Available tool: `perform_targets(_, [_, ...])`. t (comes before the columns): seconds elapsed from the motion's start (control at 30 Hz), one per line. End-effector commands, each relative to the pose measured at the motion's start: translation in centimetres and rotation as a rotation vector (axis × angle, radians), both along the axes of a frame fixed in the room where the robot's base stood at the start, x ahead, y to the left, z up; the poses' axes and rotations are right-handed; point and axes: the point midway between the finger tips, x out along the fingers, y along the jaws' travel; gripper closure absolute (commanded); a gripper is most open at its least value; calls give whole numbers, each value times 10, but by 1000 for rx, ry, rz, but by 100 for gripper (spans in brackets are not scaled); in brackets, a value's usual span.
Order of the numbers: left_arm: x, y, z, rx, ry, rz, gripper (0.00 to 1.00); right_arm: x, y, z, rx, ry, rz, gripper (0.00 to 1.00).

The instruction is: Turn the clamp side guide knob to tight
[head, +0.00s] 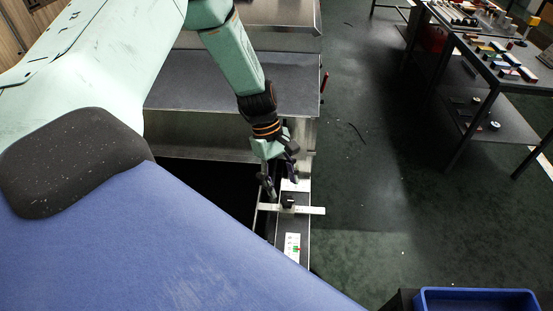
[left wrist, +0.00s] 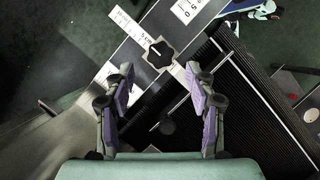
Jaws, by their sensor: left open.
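The clamp side guide knob (left wrist: 159,54) is a black lobed knob with a pale mark on its top. It sits on a metal bar by a white scale strip (left wrist: 126,24) in the left wrist view. In the head view the knob (head: 288,201) is a small dark shape on the light cross bar (head: 312,210). My left gripper (left wrist: 160,72) is open, its fingers apart on either side of the knob's near side and not visibly touching it. In the head view my left gripper (head: 279,183) is just behind the knob. My right gripper is not in view.
A black ribbed belt (left wrist: 250,110) runs beside the rail. A label with green and red marks (head: 292,246) is on the rail. A table with tools and blocks (head: 490,55) stands at the right. A blue bin (head: 475,299) is at the bottom right. Dark floor between is mostly clear.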

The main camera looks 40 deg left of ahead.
Motion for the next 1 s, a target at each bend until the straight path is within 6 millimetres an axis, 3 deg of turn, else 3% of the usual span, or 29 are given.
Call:
perform_targets(0.2, [6, 17, 43, -1, -5, 2, 44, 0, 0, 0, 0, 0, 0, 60])
perform_targets(0.4, [7, 26, 66, 0, -2, 1, 44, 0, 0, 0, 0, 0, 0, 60])
perform_targets(1.0, [7, 29, 73, 1, 1, 0, 44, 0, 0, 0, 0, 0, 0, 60])
